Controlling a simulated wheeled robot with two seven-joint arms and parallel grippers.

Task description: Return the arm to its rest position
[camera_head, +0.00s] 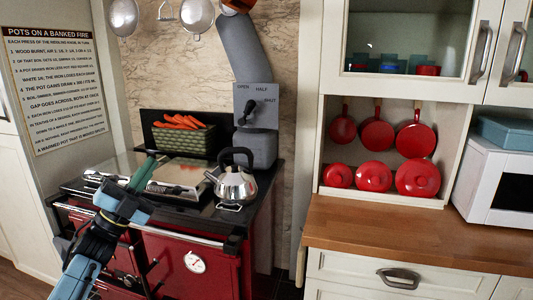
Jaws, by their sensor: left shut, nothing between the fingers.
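My left arm comes in from the bottom left, and its gripper (147,163) is raised in front of the red stove (185,262). The gripper's fingers are shut with nothing between them. They point up and away, overlapping the stove's top in the picture; I cannot tell the exact gap to it. My right gripper is out of view.
A steel kettle (235,184) stands on the stove's right side. A basket of carrots (182,138) is behind. A grey damper plate (252,102) is on the flue. A wooden counter (420,238) and a white microwave (497,186) are at right.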

